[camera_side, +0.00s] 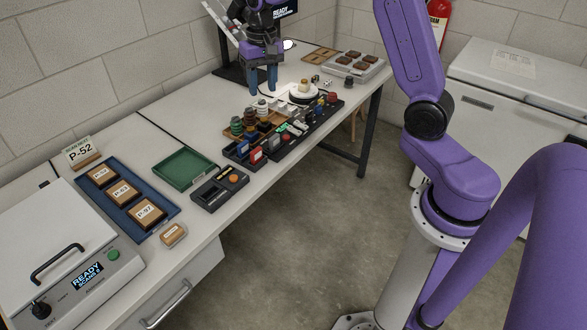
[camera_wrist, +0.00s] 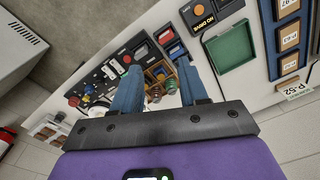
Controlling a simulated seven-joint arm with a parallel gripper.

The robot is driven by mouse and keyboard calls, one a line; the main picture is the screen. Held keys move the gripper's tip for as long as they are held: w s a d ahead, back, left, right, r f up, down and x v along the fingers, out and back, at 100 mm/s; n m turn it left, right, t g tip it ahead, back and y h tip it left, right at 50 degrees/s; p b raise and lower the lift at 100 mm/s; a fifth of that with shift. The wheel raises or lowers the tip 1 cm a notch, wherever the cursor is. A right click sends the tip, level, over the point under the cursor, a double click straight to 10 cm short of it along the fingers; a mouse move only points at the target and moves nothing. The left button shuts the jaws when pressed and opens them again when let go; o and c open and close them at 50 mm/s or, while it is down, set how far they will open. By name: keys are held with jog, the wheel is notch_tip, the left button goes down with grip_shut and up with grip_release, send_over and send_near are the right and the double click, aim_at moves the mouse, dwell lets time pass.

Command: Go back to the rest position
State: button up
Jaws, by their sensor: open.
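My gripper (camera_side: 263,89) is at the back of the long white table (camera_side: 140,135), with its two blue fingers pointing down. In the wrist view my gripper (camera_wrist: 160,72) has its fingers apart with nothing held between them. Between the fingers shows a wooden tray (camera_wrist: 158,73) with small stacked pieces. In the side view that wooden tray (camera_side: 234,131) stands below and in front of the fingers. The fingers look clear of it, but the exact height above the table is hard to tell.
A black tray (camera_side: 290,140) holds several small coloured items. An empty green tray (camera_side: 183,168), a blue tray (camera_side: 163,222) with labelled blocks, and a scanner box (camera_side: 70,255) stand on the left. A grey tray (camera_side: 372,68) with brown blocks is at the far end.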

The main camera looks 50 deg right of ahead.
jog(key=s+a+r+n, duration=0.2)
jog(key=s+a+n, duration=0.8)
jog(key=s, duration=0.7)
jog(key=s+f+n, duration=0.1)
jog(key=s+n, duration=0.6)
jog(key=s, duration=1)
jog(key=shift+s+d+f, duration=0.15)
jog(key=shift+s+f, duration=0.1)
